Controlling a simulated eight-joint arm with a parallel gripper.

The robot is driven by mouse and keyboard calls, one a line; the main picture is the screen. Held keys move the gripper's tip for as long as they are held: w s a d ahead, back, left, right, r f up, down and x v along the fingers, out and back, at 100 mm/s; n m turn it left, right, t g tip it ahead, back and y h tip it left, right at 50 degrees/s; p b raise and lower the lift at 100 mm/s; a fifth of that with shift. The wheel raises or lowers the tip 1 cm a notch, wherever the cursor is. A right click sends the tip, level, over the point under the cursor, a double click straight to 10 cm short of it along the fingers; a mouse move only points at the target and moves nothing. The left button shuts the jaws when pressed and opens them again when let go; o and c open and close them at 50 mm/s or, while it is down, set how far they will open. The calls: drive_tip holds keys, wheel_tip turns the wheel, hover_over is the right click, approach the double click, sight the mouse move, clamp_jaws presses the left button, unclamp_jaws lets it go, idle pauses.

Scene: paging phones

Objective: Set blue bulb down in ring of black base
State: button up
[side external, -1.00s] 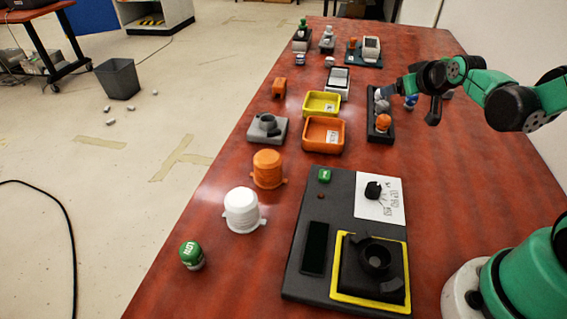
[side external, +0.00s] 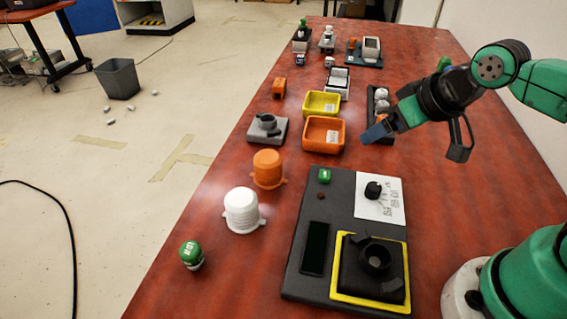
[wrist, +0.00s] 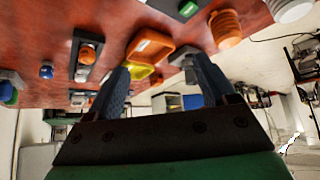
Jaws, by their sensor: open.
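The blue bulb (wrist: 46,72) stands on the table beside the long black tray in the wrist view. In the side view my arm hides it. The black base (side external: 372,283) with a raised ring sits inside a yellow square on the dark panel; the ring looks empty. My gripper (side external: 418,142) is open and empty, above the table near the black tray and the orange tray. In the wrist view its fingers (wrist: 160,62) are spread apart, with the blue bulb well outside them to the left.
The long black tray (wrist: 102,40) holds an orange bulb (wrist: 88,52) and white ones. An orange tray (side external: 312,134) and a yellow tray (side external: 311,103) lie left of my gripper. Orange (side external: 267,168), white (side external: 241,211) and green (side external: 191,255) items stand along the left edge.

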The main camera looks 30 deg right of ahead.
drive_tip(key=w+d+m+t+y, duration=0.1)
drive_tip(key=w+d+m+t, duration=0.1)
drive_tip(key=w+d+m, duration=1.35)
drive_tip(key=d+f+m, duration=0.1)
drive_tip(key=d+m, duration=0.1)
drive_tip(key=m, duration=0.2)
drive_tip(key=d+f+m+t, duration=0.1)
drive_tip(key=d+f+m, duration=0.1)
drive_tip(key=d+m, duration=0.1)
drive_tip(key=s+d+f+m+t, duration=0.1)
drive_tip(key=d+f+m, duration=0.1)
drive_tip(key=m, duration=0.3)
drive_tip(key=shift+d+f+m+h, duration=0.1)
drive_tip(key=shift+d+m+h, duration=0.15)
drive_tip(key=shift+h, duration=0.15)
drive_tip(key=s+d+f+m, duration=0.1)
drive_tip(key=d+f+m, duration=0.1)
drive_tip(key=d+m, duration=0.1)
drive_tip(key=s+d+f+m+t+h, duration=0.1)
drive_tip(key=d+f+m, duration=0.1)
drive_tip(key=d+m, duration=0.1)
drive_tip(key=d+f+m+t, duration=0.1)
drive_tip(key=d+f+m, duration=0.1)
drive_tip(key=d+m, duration=0.1)
drive_tip(key=shift+s+f+h, duration=0.1)
drive_tip(key=shift+s+h, duration=0.3)
drive_tip(key=shift+d+f, duration=0.1)
drive_tip(key=shift+f, duration=0.05)
drive_tip(key=shift+x, duration=2.7)
clamp_jaws()
